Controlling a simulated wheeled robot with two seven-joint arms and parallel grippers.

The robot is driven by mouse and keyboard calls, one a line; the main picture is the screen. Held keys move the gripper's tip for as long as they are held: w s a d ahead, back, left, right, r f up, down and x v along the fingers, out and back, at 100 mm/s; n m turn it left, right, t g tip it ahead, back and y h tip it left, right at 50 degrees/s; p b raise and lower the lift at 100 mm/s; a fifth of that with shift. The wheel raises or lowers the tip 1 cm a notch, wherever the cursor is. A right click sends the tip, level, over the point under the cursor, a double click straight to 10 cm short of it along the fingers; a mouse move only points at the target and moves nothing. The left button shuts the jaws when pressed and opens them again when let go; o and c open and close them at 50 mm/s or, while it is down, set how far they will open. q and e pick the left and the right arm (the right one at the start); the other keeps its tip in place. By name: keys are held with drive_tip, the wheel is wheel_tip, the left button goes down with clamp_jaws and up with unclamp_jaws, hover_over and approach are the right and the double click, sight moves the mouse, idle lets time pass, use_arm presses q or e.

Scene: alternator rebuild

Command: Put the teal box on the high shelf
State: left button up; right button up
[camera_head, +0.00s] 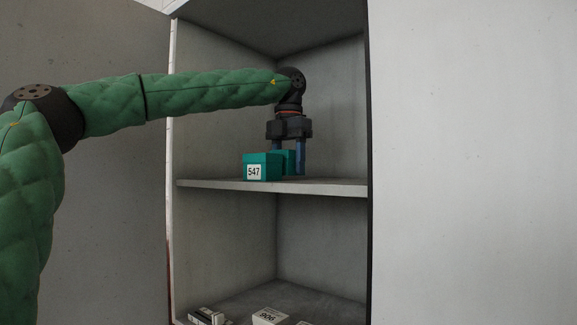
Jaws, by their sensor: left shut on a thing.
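A teal box (289,158) is between the two blue fingers of my left gripper (289,160), which points straight down and is shut on it. The box is at the high shelf (325,187); whether it touches the board cannot be told. Another teal box (262,160), with a white label reading 547, sits at the front left of this shelf and hides part of the held box and the left finger. My right gripper is not in view.
The cabinet has side walls (215,100) and a dark right edge (369,150) close to my gripper. The shelf is clear to the right. Several pale boxes (270,316) lie on the lower level, partly cut off by the frame.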

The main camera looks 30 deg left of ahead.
use_arm(q)
drive_tip(key=shift+w+a+f, duration=0.1)
drive_tip(key=shift+w+f, duration=0.15)
drive_tip(key=shift+f, duration=0.25)
drive_tip(key=shift+a+f, duration=0.1)
drive_tip(key=shift+a, duration=0.05)
drive_tip(key=shift+s+a, duration=0.1)
drive_tip(key=shift+s, duration=0.25)
drive_tip(key=shift+d, duration=0.25)
drive_tip(key=o, duration=0.9)
drive_tip(key=shift+w, duration=0.1)
drive_tip(key=shift+o, duration=0.5)
drive_tip(key=shift+w, duration=0.1)
drive_tip(key=shift+a, duration=0.15)
drive_tip(key=shift+r, duration=0.3)
wheel_tip(320, 180, up, 7)
drive_tip(key=b, duration=0.4)
drive_tip(key=shift+f, duration=0.15)
wheel_tip(320, 180, up, 4)
drive_tip(key=shift+f+b, duration=0.2)
drive_tip(key=shift+b, duration=0.15)
drive_tip(key=shift+r, duration=0.75)
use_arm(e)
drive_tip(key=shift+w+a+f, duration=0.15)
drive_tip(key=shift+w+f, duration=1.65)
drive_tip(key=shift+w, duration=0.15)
